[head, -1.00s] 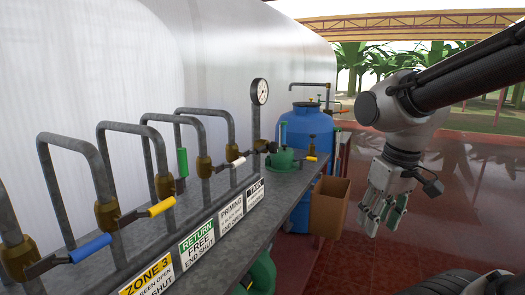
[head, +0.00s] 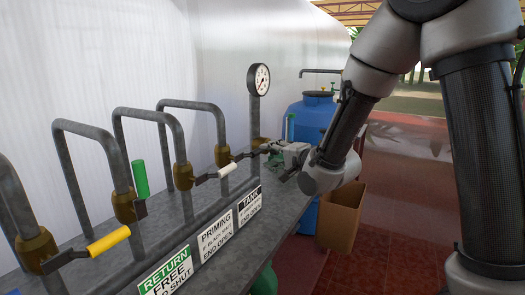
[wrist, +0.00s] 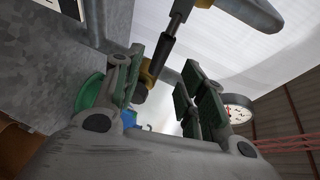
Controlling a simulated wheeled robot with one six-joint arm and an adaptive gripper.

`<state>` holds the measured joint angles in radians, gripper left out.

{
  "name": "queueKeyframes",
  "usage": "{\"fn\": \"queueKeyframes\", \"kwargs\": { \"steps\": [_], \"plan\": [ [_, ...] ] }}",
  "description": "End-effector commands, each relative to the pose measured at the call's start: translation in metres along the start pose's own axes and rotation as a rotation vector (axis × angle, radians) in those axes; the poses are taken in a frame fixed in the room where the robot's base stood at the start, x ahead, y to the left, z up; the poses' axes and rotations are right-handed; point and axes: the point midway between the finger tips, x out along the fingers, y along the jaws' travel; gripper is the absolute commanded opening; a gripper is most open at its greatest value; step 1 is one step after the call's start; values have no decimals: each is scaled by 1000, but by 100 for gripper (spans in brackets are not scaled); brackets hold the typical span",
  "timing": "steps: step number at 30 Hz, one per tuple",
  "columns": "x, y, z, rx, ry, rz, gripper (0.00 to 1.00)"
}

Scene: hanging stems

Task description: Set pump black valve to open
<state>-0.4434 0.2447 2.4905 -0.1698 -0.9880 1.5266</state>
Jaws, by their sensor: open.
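The black-handled valve has a brass body (head: 223,155) on a grey pipe behind the sign row, and its black handle (head: 245,155) points right, out toward my gripper, across the pipe. My gripper (head: 274,152) is at that handle's outer end, above the bench. In the wrist view the black handle (wrist: 168,45) reaches down between my two open, green-padded fingers (wrist: 162,75). A gap shows on its right side; I cannot tell whether it touches the left finger.
Valves with white (head: 228,170), green (head: 140,178) and yellow (head: 108,241) handles stand to the left. Signs, including TANK (head: 250,206), line the bench edge. A gauge (head: 259,79) rises behind. A blue tank (head: 307,120) and brown box (head: 340,215) stand beyond; red floor is clear at right.

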Motion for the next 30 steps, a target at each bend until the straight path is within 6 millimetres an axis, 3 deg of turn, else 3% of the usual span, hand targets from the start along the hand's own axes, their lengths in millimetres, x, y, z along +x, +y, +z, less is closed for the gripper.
{"fn": "queueKeyframes", "kwargs": {
  "steps": [5,15,27,30],
  "plan": [
    [14,0,0,40,0,-2,41],
    [67,0,-1,38,1,0,41],
    [78,0,-1,37,2,0,41],
    [78,0,-1,37,1,0,22]
  ]
}}
